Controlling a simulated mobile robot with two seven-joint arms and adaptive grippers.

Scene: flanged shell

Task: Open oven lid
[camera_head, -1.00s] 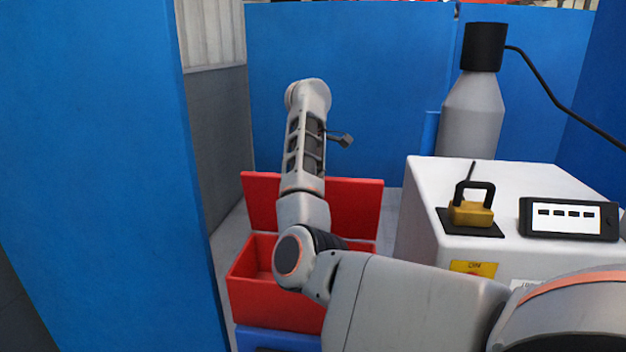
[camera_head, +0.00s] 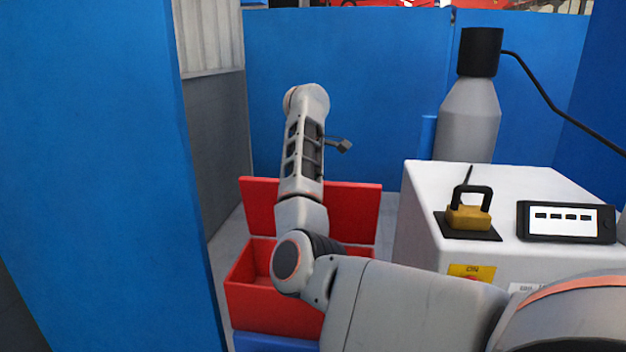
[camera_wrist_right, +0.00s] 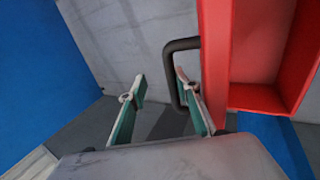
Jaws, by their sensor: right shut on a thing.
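A red box (camera_head: 270,302) stands low behind my right arm in the head view, its red lid (camera_head: 352,207) raised upright at the back. The arm hides part of both. In the right wrist view the red panel (camera_wrist_right: 214,60) carries a dark bar handle (camera_wrist_right: 172,72). My right gripper (camera_wrist_right: 160,84) has its green-padded fingers on either side of the handle's bar and is shut on it, the right finger inside the loop. The head view does not show this gripper's fingers. My left gripper is in neither view.
A white cabinet (camera_head: 420,215) at the right carries a yellow block with a black handle (camera_head: 468,214) and a black display device (camera_head: 566,221). A grey bottle-shaped vessel (camera_head: 468,120) stands behind it. Blue panels (camera_head: 90,170) close in the left and back.

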